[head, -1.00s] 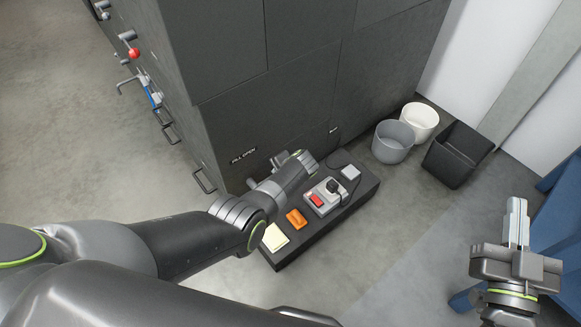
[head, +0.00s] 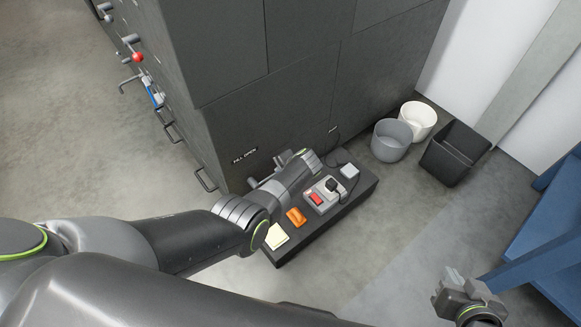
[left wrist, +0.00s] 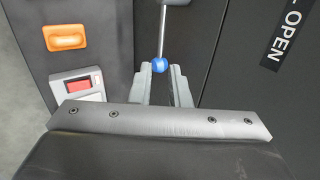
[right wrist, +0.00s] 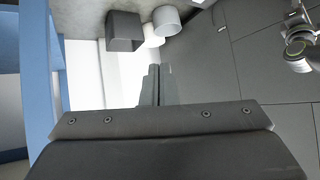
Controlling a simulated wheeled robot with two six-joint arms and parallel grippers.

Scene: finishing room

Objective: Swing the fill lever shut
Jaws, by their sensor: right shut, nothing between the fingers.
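The fill lever shows in the left wrist view as a metal rod ending in a blue ball knob (left wrist: 159,66). My left gripper (left wrist: 161,71) is open, one finger on each side of the knob, which lies near the fingertips. Whether a finger touches it I cannot tell. In the head view my left arm hides the knob. A label ending in OPEN (left wrist: 288,35) is beside the lever; it also shows on the dark cabinet in the head view (head: 244,155). My right gripper (head: 454,276) is shut and empty, at the lower right, well away from the cabinet.
A low dark plinth (head: 345,207) carries an orange handle (head: 296,217), a red-switch box (head: 316,198) and a pale pad (head: 276,237). Grey (head: 390,141), white (head: 418,120) and black (head: 453,153) bins stand right of the cabinet. A blue frame (head: 540,250) is near my right gripper.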

